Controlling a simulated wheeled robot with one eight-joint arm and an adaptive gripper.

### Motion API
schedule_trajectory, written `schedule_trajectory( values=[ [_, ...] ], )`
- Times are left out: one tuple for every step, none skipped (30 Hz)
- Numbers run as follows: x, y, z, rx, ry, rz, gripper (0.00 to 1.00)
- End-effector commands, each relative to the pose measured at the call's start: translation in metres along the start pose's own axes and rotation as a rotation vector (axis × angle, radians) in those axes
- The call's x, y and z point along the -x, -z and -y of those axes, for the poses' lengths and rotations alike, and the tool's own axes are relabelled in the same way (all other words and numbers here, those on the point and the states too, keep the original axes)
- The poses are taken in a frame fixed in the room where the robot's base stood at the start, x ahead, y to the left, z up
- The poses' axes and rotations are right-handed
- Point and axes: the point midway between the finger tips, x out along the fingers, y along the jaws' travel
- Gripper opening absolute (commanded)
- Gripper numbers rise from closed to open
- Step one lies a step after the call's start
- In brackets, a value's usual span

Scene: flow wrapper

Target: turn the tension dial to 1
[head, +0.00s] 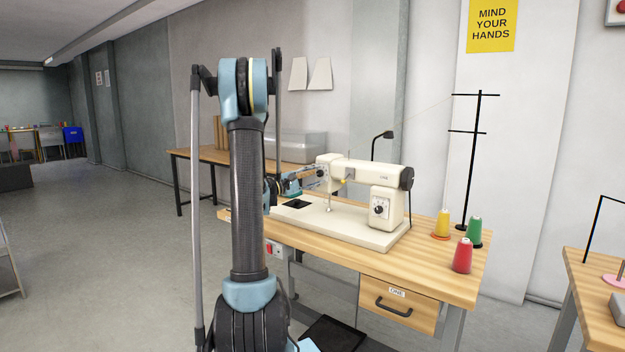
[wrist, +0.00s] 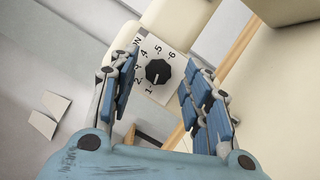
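The tension dial (wrist: 158,72) is a black knob on a pale plate (wrist: 178,63) with printed numbers, seen in the wrist view. The 1 is at the lower left of the knob and the 6 at its upper right. My gripper (wrist: 163,60) is open, with one blue-padded finger on each side of the dial in the picture. A gap shows between the knob and both fingers. In the head view my gripper (head: 305,180) is at the left end of the cream sewing machine (head: 365,172).
The machine stands on a wooden table (head: 450,272) with a drawer. Yellow (head: 442,222), green (head: 474,230) and red (head: 462,256) thread cones and a black thread stand (head: 472,160) are at the right. A lamp (head: 382,138) is behind.

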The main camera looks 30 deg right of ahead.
Motion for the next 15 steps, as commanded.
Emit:
schedule_trajectory(
  values=[
    [0.0,0.0,0.0,0.0,0.0,0.0,0.44],
    [0.0,0.0,0.0,0.0,-0.001,0.0,0.44],
    [0.0,0.0,0.0,0.0,-0.001,0.0,0.44],
    [0.0,0.0,-0.001,0.0,-0.001,0.0,0.44],
    [0.001,0.0,-0.001,0.0,-0.001,0.0,0.44],
    [0.003,0.0,-0.001,0.0,-0.002,-0.001,0.44],
    [0.004,0.001,-0.001,0.0,-0.002,-0.001,0.44],
    [0.007,0.001,-0.001,0.0,-0.002,-0.002,0.44],
    [0.01,0.001,-0.001,0.0,-0.002,-0.002,0.44],
    [0.014,0.001,-0.001,0.0,-0.002,-0.001,0.44],
    [0.018,0.001,-0.001,0.0,-0.002,-0.002,0.44],
    [0.025,0.001,-0.001,0.0,-0.002,-0.003,0.44],
    [0.03,0.001,-0.001,0.0,-0.002,-0.003,0.44],
    [0.035,0.001,-0.001,0.0,-0.002,-0.003,0.44],
    [0.042,0.002,-0.001,0.0,-0.002,-0.004,0.44]
  ],
)
